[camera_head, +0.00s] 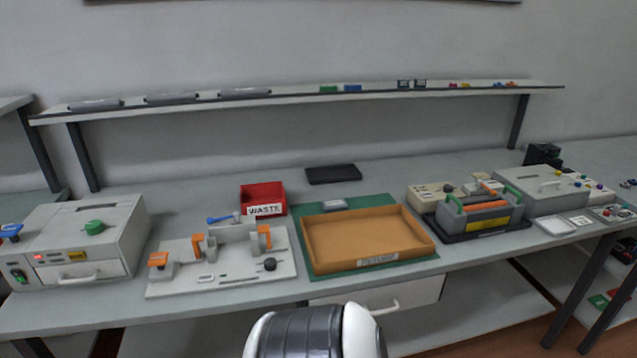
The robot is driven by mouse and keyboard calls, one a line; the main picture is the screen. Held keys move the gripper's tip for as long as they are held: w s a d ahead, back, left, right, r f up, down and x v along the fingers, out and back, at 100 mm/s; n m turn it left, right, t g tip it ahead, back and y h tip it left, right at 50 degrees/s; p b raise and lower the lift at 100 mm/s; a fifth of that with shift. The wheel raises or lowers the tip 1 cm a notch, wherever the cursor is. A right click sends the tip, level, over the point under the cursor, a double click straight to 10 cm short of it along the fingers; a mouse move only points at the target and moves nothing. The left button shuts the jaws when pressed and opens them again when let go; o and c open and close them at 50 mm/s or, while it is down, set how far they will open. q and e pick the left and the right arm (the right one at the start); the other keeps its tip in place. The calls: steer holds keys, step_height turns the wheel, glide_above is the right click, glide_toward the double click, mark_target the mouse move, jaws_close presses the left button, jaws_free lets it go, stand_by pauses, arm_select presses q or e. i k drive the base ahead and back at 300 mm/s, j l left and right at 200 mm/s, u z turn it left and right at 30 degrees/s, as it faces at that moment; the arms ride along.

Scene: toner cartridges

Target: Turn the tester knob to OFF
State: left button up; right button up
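Which device is the tester cannot be told for certain. A grey box machine (130,250) at the left of the bench has a green knob (95,227) on its top. Its front carries a small green switch (18,276), a lit red lamp (38,258) and a drawer handle. Any knob lettering is too small to read. A beige device (428,190) stands right of centre behind a grey and yellow unit (480,222) with green end handles. Neither gripper is in view. A white and dark part of my own body shows at the bottom centre.
A grey fixture plate (222,284) with orange clamps, a red WASTE bin (263,190) and an empty orange tray (365,263) on a green mat stand along the bench (205,313). A shelf (300,97) with cartridges and small blocks runs above. A grey machine (540,178) is at right.

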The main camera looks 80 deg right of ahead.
mark_target(448, 188)
steer(key=z, duration=3.5)
